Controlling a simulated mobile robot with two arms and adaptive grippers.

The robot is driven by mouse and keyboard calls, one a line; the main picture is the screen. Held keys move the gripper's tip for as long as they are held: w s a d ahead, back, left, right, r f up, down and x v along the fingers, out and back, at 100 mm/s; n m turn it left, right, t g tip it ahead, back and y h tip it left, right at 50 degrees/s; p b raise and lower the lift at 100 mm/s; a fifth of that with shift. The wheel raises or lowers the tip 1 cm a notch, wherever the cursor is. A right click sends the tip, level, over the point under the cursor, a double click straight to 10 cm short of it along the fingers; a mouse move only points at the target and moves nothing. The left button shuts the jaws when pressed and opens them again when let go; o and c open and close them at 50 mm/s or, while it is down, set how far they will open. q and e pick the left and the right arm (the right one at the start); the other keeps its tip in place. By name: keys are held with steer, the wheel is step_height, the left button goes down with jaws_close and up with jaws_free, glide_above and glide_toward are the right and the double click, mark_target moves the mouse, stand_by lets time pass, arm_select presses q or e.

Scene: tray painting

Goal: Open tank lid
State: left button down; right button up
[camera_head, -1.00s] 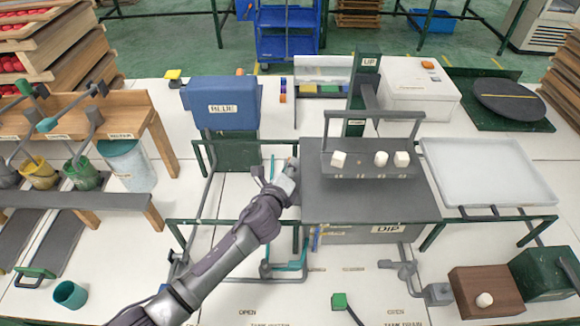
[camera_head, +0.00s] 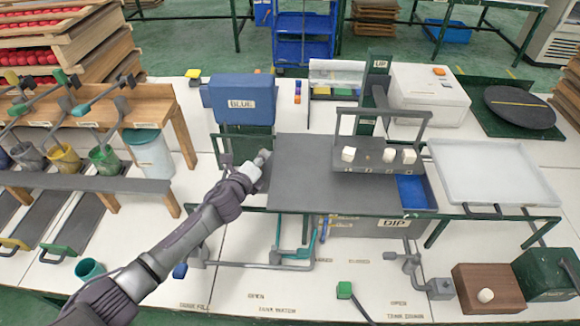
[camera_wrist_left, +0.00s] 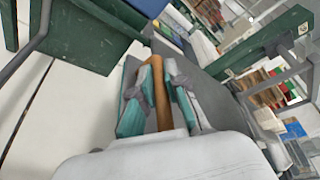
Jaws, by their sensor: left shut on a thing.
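The tank lid (camera_head: 310,175) is a flat dark grey panel lying over the tank labelled DIP (camera_head: 365,228). It is shifted left, and blue tank interior (camera_head: 413,193) shows at the right end. My left gripper (camera_head: 262,158) is at the lid's left edge, its arm reaching in from the lower left. In the left wrist view its teal-padded fingers (camera_wrist_left: 158,85) are shut around a brown bar-like handle (camera_wrist_left: 158,95). The handle is hidden by the gripper in the head view. My right gripper is not in view.
A rack with white knobs (camera_head: 375,155) stands over the lid's right part. A blue tank labelled BLUE (camera_head: 240,103) stands behind the gripper. A white tray (camera_head: 495,175) lies to the right. Paint cups (camera_head: 104,158) stand at left.

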arm_select(q)
steer(key=a+b, duration=0.2)
steer(key=a, duration=2)
steer(key=shift+a, duration=0.35)
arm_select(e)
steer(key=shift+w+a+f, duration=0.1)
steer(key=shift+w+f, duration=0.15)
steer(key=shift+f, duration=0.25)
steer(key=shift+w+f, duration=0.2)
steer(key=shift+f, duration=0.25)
arm_select(q)
steer(key=c, duration=1.5)
jaws_free()
steer(key=shift+o, duration=0.2)
steer(key=shift+s, duration=0.1)
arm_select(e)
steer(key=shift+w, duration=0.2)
arm_select(q)
steer(key=v, duration=1.1)
steer(key=shift+s+a, duration=0.15)
steer(key=shift+s, duration=0.2)
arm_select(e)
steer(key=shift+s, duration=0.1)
